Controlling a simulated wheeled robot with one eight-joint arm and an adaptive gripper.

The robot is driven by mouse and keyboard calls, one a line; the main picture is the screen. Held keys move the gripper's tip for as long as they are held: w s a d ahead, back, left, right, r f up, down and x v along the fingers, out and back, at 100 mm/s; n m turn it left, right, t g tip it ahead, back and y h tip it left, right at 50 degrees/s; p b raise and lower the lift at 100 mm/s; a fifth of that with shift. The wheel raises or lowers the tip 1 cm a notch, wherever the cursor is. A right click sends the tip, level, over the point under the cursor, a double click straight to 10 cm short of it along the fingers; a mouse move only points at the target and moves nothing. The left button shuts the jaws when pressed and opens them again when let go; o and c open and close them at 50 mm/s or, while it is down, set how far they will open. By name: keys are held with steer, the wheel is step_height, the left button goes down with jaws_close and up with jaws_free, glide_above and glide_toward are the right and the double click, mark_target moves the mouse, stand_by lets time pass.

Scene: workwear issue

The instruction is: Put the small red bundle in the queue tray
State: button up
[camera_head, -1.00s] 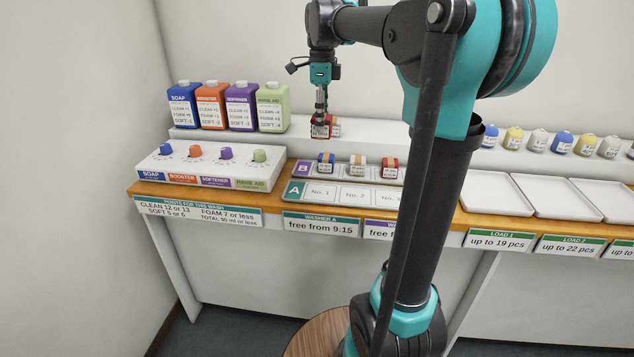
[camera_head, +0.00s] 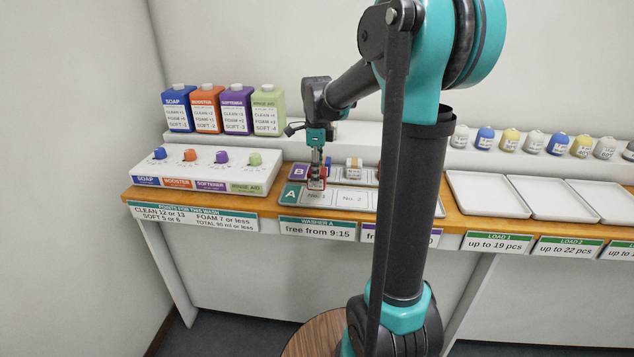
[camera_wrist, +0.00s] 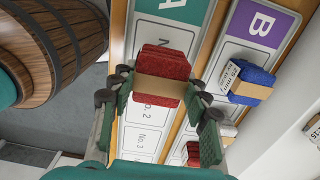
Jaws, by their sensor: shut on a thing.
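My gripper (camera_head: 317,181) is shut on a small red bundle (camera_wrist: 165,68) with a tan band. In the head view the bundle is low over the No. 1 place of tray A (camera_head: 375,201); whether it touches the tray I cannot tell. In the wrist view it sits between the two fingers (camera_wrist: 160,98), covering No. 1, with No. 2 and No. 3 bare beside it. Tray B (camera_wrist: 233,49) lies alongside, holding a blue bundle (camera_wrist: 252,80), a white one (camera_wrist: 223,129) and another red one (camera_wrist: 193,153).
A dispenser panel with coloured knobs (camera_head: 205,167) stands left of the trays, with several bottles (camera_head: 222,109) behind. Empty white load trays (camera_head: 488,193) lie right of my arm. A wooden barrel-like thing (camera_wrist: 60,50) stands below.

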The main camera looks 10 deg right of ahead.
steer(key=shift+f, duration=1.8)
steer(key=shift+f, duration=0.1)
steer(key=o, duration=1.2)
steer(key=shift+c, duration=0.2)
step_height(320, 180, up, 12)
steer(key=s+f+n, duration=0.3)
steer(key=s+d+f+n+t, duration=0.1)
steer(key=s+f+n, duration=0.2)
steer(key=f+n, duration=0.1)
steer(key=s+d+f+n+t, duration=0.1)
steer(key=s+f+n, duration=0.2)
steer(key=shift+s+d+f, duration=0.25)
steer(key=shift+s, duration=0.1)
steer(key=s+d+f+n+t, duration=0.1)
steer(key=s+f+n+t, duration=0.1)
steer(key=s+f+n, duration=0.8)
steer(key=shift+s+d+f+n, duration=0.3)
steer(key=shift+s+n, duration=0.5)
steer(key=shift+s, duration=0.35)
